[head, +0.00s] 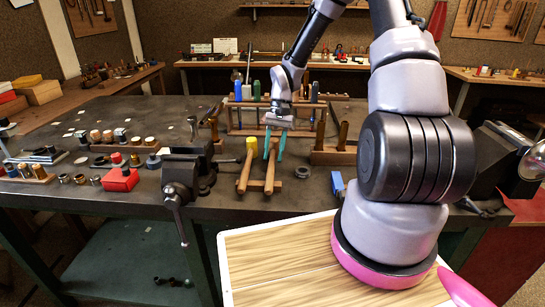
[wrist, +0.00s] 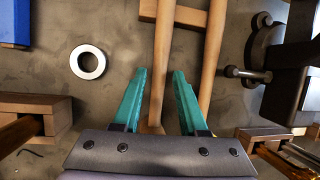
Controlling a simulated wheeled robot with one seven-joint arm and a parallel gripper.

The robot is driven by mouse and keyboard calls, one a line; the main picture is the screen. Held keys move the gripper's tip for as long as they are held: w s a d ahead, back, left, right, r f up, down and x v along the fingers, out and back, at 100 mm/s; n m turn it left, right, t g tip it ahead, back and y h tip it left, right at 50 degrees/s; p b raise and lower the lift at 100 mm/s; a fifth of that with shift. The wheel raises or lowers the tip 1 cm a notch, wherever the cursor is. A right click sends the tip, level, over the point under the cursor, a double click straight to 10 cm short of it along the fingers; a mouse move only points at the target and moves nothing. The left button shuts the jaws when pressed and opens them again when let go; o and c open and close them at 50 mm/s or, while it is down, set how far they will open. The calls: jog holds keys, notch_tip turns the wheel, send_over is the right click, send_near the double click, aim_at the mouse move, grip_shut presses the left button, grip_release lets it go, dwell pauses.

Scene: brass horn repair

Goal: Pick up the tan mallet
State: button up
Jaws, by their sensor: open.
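The tan wooden mallet handle (wrist: 162,60) runs down the wrist view to between my open fingers. It also shows in the head view (head: 270,172), on the dark bench beside a yellow-headed mallet (head: 253,144). Its head is hidden by my gripper. My gripper (head: 273,147) hangs over the far end of the handle with its teal fingers pointing down. In the wrist view my gripper (wrist: 155,95) has one finger on each side of the handle, with a gap on both sides. I cannot tell how far above it the fingertips are.
A dark vise (head: 185,175) stands to the left in the head view. A wooden tool rack (head: 245,120) stands behind, and a blue object (head: 338,184) lies at right.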

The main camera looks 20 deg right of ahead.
aim_at(272, 160)
jog(key=shift+x, duration=2)
grip_shut()
